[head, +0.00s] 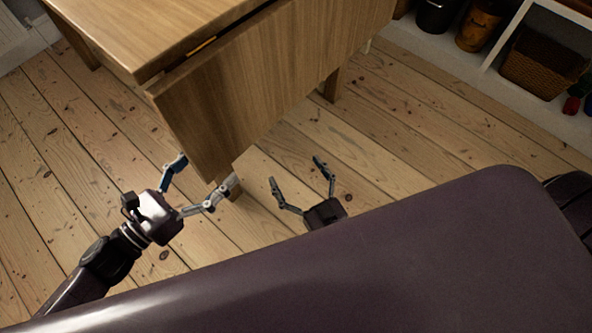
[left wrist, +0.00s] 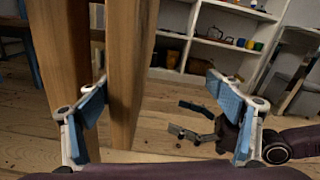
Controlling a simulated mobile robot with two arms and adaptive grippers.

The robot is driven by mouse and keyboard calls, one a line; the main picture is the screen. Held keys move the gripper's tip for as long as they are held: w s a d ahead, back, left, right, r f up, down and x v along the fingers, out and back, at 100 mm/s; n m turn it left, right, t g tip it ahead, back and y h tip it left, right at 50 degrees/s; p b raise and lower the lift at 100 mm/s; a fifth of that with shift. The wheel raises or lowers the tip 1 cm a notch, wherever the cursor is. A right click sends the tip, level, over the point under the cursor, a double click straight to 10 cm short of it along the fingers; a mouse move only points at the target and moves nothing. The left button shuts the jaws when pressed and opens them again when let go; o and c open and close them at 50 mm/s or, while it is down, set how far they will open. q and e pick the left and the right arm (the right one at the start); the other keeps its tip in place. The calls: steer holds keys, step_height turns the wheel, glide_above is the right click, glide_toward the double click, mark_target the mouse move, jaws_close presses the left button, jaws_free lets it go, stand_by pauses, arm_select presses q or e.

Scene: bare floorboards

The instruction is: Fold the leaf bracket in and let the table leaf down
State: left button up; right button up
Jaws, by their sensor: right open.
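The wooden table (head: 150,28) stands at the upper left in the head view. Its leaf (head: 265,85) hangs steeply down along the near side, with a dark gap along the hinge line. I cannot make out the leaf bracket. My left gripper (head: 207,170) is open at the leaf's lower near corner, one finger on each side of it. My right gripper (head: 296,170) is open and empty, right of the leaf, over the floor.
A white shelf unit (head: 490,62) with a wicker basket (head: 538,72) and jars stands at the upper right. A radiator (head: 12,30) is at the upper left. Bare floorboards (head: 425,125) lie free between the table and the shelf.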

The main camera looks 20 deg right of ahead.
arm_select(q)
steer(key=v, duration=0.9)
steer(key=shift+p, duration=0.45)
steer(key=v, duration=1.2)
